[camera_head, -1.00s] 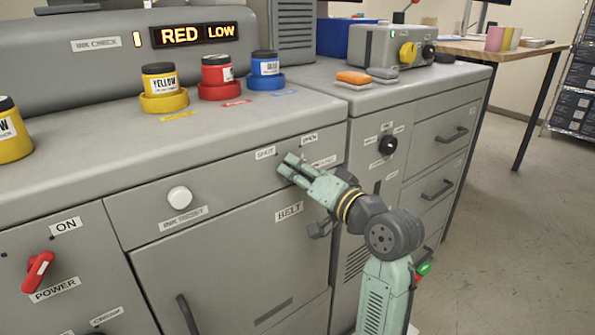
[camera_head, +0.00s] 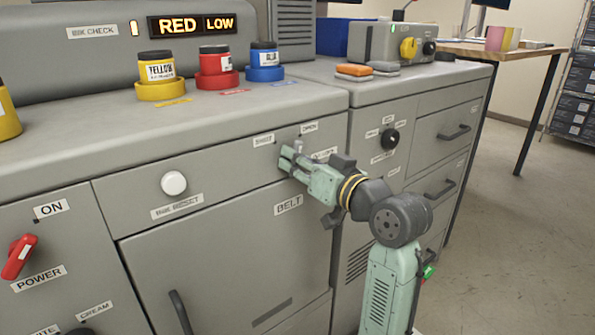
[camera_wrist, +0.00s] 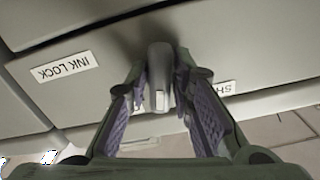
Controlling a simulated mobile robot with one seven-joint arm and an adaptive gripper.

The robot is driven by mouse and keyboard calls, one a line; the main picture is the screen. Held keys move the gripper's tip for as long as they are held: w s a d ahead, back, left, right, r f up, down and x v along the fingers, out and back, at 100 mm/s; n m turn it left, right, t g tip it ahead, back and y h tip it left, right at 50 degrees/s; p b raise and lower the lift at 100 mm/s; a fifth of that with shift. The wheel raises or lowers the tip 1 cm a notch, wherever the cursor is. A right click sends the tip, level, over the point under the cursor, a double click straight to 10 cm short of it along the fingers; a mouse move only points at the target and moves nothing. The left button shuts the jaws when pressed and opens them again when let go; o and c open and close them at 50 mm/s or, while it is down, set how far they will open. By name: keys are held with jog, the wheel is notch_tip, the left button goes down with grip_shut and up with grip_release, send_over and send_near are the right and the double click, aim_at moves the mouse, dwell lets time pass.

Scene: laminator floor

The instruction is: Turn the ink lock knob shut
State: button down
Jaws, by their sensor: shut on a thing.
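The ink lock knob (camera_wrist: 159,80) is a dark grey bar with a white mark at its lower end in the wrist view. The fingers of my gripper (camera_wrist: 167,115) stand on both sides of it, shut on it. The mark points down in that view, between the part-hidden SHUT label (camera_wrist: 223,88) and a blurred label at the bottom. In the head view my gripper (camera_head: 288,157) is at the cabinet front, just below the SHUT (camera_head: 264,140) and OPEN (camera_head: 309,127) labels. It hides the knob there.
A white ink reset button (camera_head: 173,183) and a red power switch (camera_head: 19,256) are on the panels to the left. A black knob (camera_head: 390,138) is to the right of my gripper. Yellow, red and blue ink jars stand on the counter (camera_head: 90,130) above.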

jog(key=n+b, duration=0.8)
jog(key=n, duration=0.3)
jog(key=shift+d+n, duration=0.15)
jog(key=shift+n, duration=0.25)
dwell(0.3)
jog(key=c, duration=1.4)
grip_release()
jog(key=v, duration=1.2)
jog(key=shift+w, duration=0.1)
